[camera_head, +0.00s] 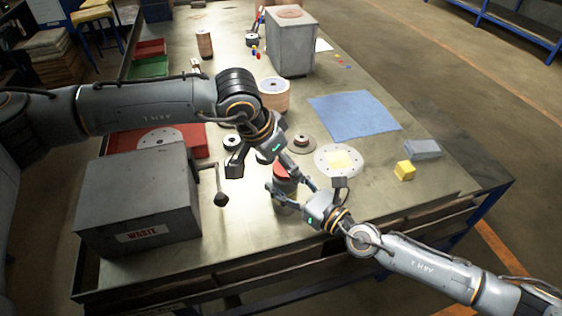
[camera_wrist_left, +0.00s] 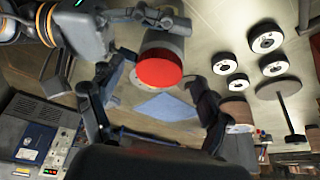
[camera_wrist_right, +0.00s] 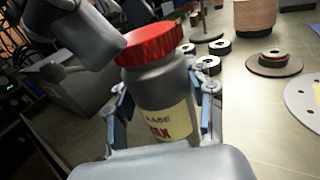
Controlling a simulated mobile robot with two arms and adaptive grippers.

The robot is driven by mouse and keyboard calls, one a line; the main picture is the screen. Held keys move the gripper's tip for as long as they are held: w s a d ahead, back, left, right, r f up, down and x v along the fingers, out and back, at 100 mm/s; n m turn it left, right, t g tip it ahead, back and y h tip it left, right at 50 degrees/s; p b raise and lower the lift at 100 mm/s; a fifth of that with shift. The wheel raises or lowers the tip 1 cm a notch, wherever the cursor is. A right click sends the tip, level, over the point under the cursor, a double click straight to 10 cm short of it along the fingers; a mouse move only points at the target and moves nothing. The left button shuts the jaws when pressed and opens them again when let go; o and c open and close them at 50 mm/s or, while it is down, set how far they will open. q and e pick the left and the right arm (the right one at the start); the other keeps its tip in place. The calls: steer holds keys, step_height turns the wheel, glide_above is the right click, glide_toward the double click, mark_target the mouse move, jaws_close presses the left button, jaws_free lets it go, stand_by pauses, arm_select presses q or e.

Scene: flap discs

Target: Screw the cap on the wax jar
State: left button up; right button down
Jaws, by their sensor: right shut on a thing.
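The wax jar is a grey jar (camera_wrist_right: 155,83) with a cream label. It stands upright in my right gripper (camera_head: 308,190), whose fingers are shut around its body, one on each side in the right wrist view. The red cap (camera_wrist_right: 151,43) sits on top of the jar; it also shows in the head view (camera_head: 284,169) and the left wrist view (camera_wrist_left: 158,69). I cannot tell how tightly it is seated. My left gripper (camera_wrist_left: 153,80) is above the cap with its fingers spread wide. In the left wrist view, the cap lies between and beyond the fingers.
A grey waste box (camera_head: 135,200) with a crank handle stands at the left. A blue cloth (camera_head: 353,115), a white perforated disc (camera_head: 325,160), a yellow block (camera_head: 405,171) and a grey block (camera_head: 423,149) lie to the right. Several small discs lie behind the jar.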

arm_select(q)
steer(key=shift+r, duration=0.1)
steer(key=v, duration=1.2)
arm_select(e)
steer(key=shift+c, duration=2.1)
jaws_free()
steer(key=v, duration=1.2)
